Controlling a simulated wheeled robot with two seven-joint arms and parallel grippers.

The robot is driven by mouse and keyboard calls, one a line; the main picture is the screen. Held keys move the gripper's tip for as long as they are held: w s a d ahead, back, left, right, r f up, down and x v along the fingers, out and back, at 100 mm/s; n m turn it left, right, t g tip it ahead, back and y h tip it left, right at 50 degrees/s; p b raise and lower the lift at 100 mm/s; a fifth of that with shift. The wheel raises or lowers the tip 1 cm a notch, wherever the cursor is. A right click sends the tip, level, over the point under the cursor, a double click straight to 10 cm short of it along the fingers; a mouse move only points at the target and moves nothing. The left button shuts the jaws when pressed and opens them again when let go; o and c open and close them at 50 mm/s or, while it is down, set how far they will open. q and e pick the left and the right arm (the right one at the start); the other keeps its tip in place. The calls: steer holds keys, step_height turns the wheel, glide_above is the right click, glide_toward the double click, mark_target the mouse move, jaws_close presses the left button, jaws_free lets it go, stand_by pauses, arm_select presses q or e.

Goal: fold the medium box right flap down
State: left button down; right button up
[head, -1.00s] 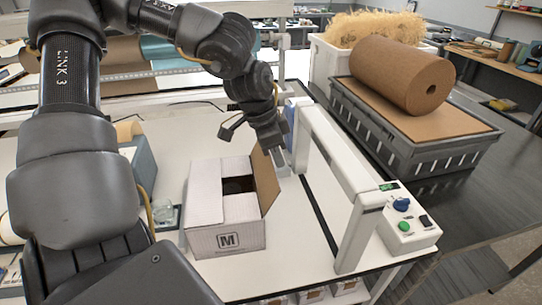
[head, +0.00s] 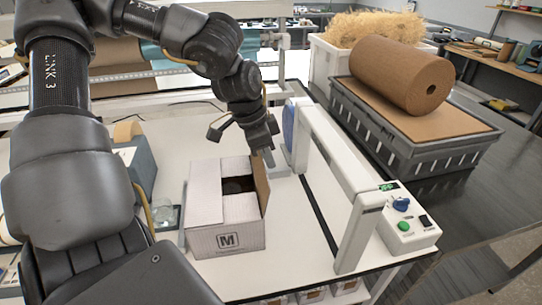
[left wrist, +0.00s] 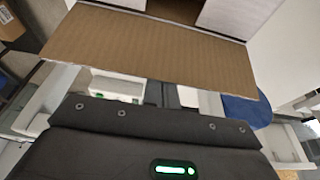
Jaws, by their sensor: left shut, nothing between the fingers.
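The medium box (head: 213,240), a white carton with an M mark, sits on the white table in the head view. White flaps cover the left and parts of its top, leaving a dark opening. Its right flap (head: 262,187) stands nearly upright, brown face toward the opening. In the left wrist view the flap (left wrist: 150,52) is a broad brown corrugated sheet. My left gripper (head: 268,160) is shut and empty, at the far end of the flap on its outer side. I cannot tell if it touches. The right gripper is not in view.
A white sealer frame (head: 335,165) with a control box (head: 408,232) stands right of the box. A blue-grey dispenser (head: 140,160) stands to the left. A brown paper roll (head: 402,75) lies on a grey crate (head: 400,135) at the back right.

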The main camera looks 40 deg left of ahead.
arm_select(q)
steer(key=shift+s+a+r+p, duration=0.1)
steer(key=shift+s+a+p, duration=0.05)
steer(key=shift+s+a, duration=0.55)
steer(key=shift+s+a+p, duration=0.15)
steer(key=shift+s+a, duration=0.3)
steer(key=shift+s, duration=0.4)
steer(key=shift+s+a, duration=0.1)
steer(key=shift+s, duration=0.15)
steer(key=s+a, duration=0.1)
steer(key=s+a+f, duration=0.1)
steer(key=s, duration=0.1)
steer(key=shift+a+f, duration=0.1)
steer(key=shift+f, duration=0.1)
